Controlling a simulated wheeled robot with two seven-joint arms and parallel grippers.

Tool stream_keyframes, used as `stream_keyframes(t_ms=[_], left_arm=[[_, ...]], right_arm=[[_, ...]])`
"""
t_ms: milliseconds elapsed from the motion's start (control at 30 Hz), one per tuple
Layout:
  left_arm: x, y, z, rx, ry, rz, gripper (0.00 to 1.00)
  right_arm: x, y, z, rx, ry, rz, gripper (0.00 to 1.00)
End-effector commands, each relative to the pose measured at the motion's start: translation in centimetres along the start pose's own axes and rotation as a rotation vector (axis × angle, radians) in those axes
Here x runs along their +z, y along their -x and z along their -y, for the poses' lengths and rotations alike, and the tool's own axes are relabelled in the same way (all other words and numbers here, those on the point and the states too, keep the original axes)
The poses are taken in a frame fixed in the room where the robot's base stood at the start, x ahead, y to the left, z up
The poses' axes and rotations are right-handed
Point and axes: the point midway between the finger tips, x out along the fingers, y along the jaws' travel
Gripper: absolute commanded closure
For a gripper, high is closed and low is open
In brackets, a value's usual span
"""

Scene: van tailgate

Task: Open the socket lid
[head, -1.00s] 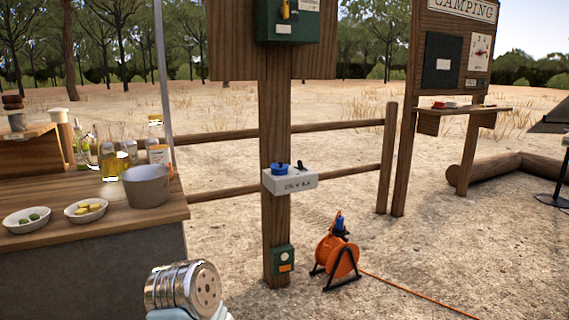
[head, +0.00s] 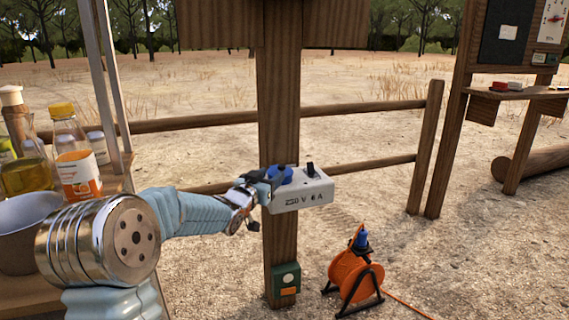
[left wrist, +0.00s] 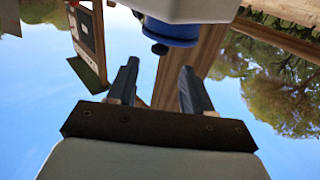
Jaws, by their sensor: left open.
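The socket box (head: 301,190) is a pale grey box marked "230 V 6 A", fixed to the wooden post. Its round blue lid (head: 280,174) lies shut on top, with a small black part (head: 310,168) to its right. My left gripper (head: 262,180) is at the box's left end, close beside the blue lid. In the left wrist view the two dark fingers (left wrist: 155,85) are apart with nothing between them, and the blue lid (left wrist: 170,32) shows just beyond their tips. I cannot tell whether a finger touches it. My right gripper is not in view.
The wooden post (head: 280,110) stands behind the box. A green box (head: 286,279) sits low on the post, with an orange cable reel (head: 352,275) on the ground to its right. Bottles (head: 76,150) and a grey bowl (head: 25,225) stand on the counter at left.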

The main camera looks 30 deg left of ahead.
Motion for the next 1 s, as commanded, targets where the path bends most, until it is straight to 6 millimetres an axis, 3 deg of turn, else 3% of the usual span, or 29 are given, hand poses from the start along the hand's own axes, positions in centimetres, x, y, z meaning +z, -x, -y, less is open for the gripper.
stream_keyframes(t_ms=[200, 400, 567, 833, 1000], left_arm=[[-0.1, -5.3, -0.1, 0.001, -0.002, 0.002, 0.49], [0.0, -8.5, -0.1, 0.0, -0.001, 0.003, 0.49], [0.0, -9.6, -0.1, 0.0, -0.001, 0.001, 0.49], [0.1, -9.7, -0.1, 0.0, 0.001, 0.001, 0.49], [0.1, -9.7, -0.1, 0.0, 0.001, 0.001, 0.74]], right_arm=[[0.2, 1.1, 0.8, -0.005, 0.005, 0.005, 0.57], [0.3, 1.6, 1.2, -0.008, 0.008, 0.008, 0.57], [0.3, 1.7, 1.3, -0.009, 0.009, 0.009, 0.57], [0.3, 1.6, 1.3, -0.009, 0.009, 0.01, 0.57], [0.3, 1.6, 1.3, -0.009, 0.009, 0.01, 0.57]])
